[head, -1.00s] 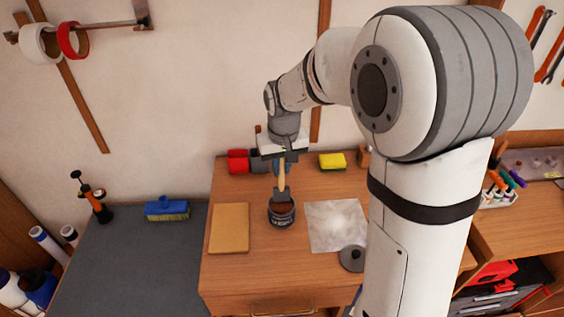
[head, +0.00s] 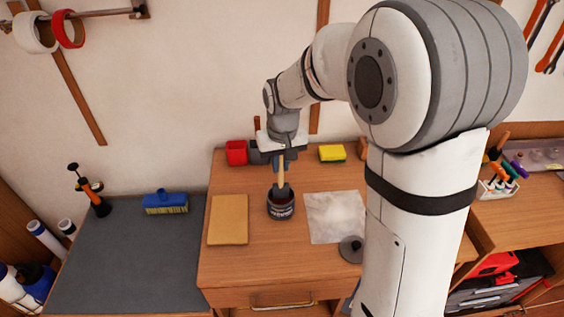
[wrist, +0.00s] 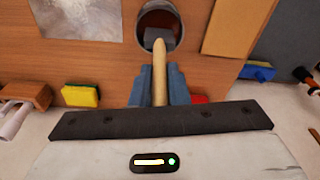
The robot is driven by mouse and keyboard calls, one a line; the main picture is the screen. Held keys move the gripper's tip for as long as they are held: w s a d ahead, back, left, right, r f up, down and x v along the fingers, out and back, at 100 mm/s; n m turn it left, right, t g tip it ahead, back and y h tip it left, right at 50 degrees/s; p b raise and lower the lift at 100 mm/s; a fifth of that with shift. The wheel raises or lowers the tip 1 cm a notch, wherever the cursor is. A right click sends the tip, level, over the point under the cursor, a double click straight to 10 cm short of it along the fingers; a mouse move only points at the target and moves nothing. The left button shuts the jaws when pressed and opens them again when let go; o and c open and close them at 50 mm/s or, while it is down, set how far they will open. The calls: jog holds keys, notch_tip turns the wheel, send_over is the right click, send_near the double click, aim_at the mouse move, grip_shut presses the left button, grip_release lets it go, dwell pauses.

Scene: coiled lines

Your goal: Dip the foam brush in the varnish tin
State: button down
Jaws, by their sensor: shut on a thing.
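My gripper (head: 281,161) is shut on the wooden handle of the foam brush (head: 282,175). The handle also shows between the blue fingers of my gripper (wrist: 160,90) in the wrist view. The brush points down, with its dark grey foam head at the mouth of the varnish tin (head: 281,208). The tin is dark, open and labelled, and stands on the wooden bench. In the wrist view the foam head (wrist: 160,33) shows within the round rim of the tin (wrist: 141,22). How deep the foam reaches is hard to tell.
A tan board (head: 228,220) lies left of the tin. A pale sheet (head: 335,217) lies right, with a grey round lid (head: 352,250) by its corner. A red container (head: 236,152) and a yellow sponge (head: 332,153) stand behind.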

jog(key=shift+f+b, duration=0.45)
jog(key=shift+f, duration=0.1)
dwell(1.3)
jog(key=shift+r, duration=0.1)
jog(key=shift+r+p, duration=2.45)
jog(key=shift+r, duration=1.05)
jog(key=shift+f, duration=0.1)
